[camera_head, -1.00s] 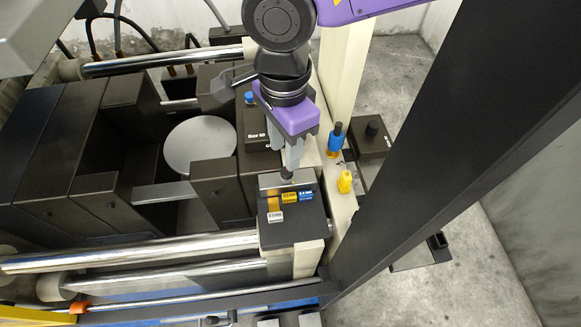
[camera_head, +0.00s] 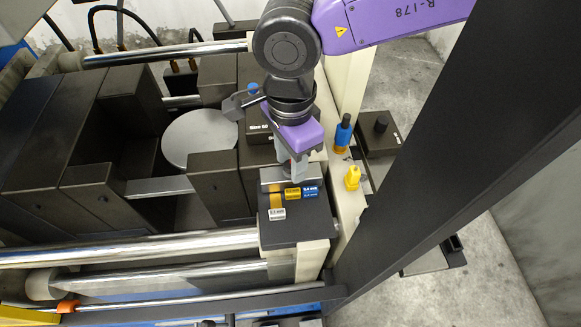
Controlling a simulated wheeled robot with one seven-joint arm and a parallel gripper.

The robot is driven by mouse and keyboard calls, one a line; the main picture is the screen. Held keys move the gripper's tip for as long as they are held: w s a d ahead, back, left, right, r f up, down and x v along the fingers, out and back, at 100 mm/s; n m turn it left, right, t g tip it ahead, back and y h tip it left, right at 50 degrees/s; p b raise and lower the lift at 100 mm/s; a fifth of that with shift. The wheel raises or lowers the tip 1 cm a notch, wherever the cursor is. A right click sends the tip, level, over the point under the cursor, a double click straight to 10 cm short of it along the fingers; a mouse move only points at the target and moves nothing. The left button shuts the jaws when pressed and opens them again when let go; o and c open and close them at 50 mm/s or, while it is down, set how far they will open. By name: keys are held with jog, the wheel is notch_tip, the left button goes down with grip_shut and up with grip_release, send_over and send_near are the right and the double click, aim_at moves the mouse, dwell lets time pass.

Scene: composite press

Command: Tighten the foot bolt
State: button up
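My gripper (camera_head: 298,172), with a purple body and grey fingers, points down over the back of a dark block with a metal plate (camera_head: 270,178). Its fingertips are close to the plate; whether they touch it is unclear. The gap between the fingers is hidden, so I cannot tell if they hold anything. No part is clearly recognisable as the foot bolt; it may be hidden under my gripper. A blue-topped tool (camera_head: 343,132) and a yellow tool (camera_head: 352,177) stand upright on the cream beam to the right of my gripper.
A dark box with a black knob (camera_head: 381,124) stands farther right. A thick dark post (camera_head: 440,150) crosses the right side. Chrome rods (camera_head: 130,246) run leftward.

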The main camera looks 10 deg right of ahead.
jog(key=shift+r, duration=0.15)
jog(key=shift+r+p, duration=0.7)
jog(key=shift+r, duration=0.4)
jog(key=n, duration=1)
jog(key=shift+b, duration=0.35)
jog(key=n, duration=0.3)
jog(key=shift+n, duration=0.4)
jog(key=shift+f+b, duration=1.15)
jog(key=shift+f, duration=0.1)
